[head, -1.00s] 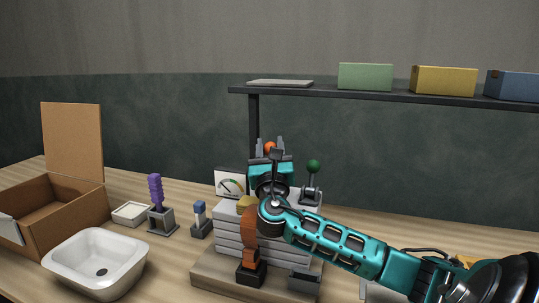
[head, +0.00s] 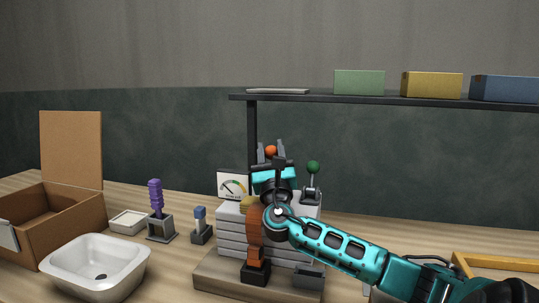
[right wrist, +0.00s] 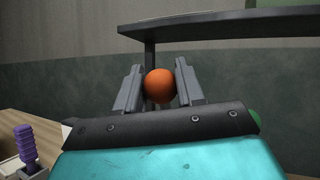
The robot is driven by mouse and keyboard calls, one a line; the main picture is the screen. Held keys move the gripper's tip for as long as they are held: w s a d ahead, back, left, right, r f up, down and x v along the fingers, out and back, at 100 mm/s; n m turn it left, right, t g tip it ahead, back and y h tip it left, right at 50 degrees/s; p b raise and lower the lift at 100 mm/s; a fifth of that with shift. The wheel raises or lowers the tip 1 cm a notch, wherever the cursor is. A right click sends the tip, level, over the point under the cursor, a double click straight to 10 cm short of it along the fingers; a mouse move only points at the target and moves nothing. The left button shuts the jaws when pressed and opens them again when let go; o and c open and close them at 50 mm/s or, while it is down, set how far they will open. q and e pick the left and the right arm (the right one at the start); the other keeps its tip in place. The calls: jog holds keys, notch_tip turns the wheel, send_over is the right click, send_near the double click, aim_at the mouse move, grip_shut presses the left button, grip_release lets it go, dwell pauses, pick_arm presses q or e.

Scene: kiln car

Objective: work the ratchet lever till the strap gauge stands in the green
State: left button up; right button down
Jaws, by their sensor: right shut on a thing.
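The orange ball knob (head: 270,150) tops the ratchet lever, whose shaft is hidden behind my arm. My right gripper (head: 269,153) is shut on this knob; in the right wrist view the knob (right wrist: 160,86) sits between the two grey fingers. The strap gauge (head: 233,185) is a white dial with a coloured arc, left of the gripper; its needle is too small to read surely. An orange-brown strap (head: 254,232) runs down the front of the grey slab stack (head: 230,230). My left gripper is out of view.
A green-knobbed lever (head: 313,168) stands right of the gripper. A purple-handled tool (head: 155,195), a small blue-topped block (head: 200,213), a white basin (head: 95,275) and an open cardboard box (head: 75,215) are left. A dark shelf (head: 400,101) with boxes spans behind.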

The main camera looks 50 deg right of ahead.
jog(key=shift+f, duration=0.1)
jog(key=c, duration=1.1)
grip_release()
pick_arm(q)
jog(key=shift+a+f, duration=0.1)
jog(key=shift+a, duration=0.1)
pick_arm(e)
jog(key=o, duration=0.4)
jog(key=shift+c, duration=0.2)
jog(key=shift+s+a+f, duration=0.25)
jog(key=shift+s+a, duration=0.1)
jog(key=s+a, duration=0.1)
jog(key=s+a+p, duration=0.1)
jog(key=s, duration=0.1)
jog(key=s+a+p, duration=0.1)
jog(key=a, duration=0.1)
jog(key=shift+s+a+f, duration=0.1)
jog(key=shift+s+f, duration=0.2)
jog(key=shift+f, duration=0.05)
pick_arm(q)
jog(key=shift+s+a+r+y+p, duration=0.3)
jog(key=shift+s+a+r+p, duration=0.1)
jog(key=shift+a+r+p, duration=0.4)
pick_arm(e)
jog(key=s+a, duration=0.5)
jog(key=shift+s, duration=0.35)
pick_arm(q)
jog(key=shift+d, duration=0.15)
pick_arm(e)
jog(key=shift+f, duration=0.1)
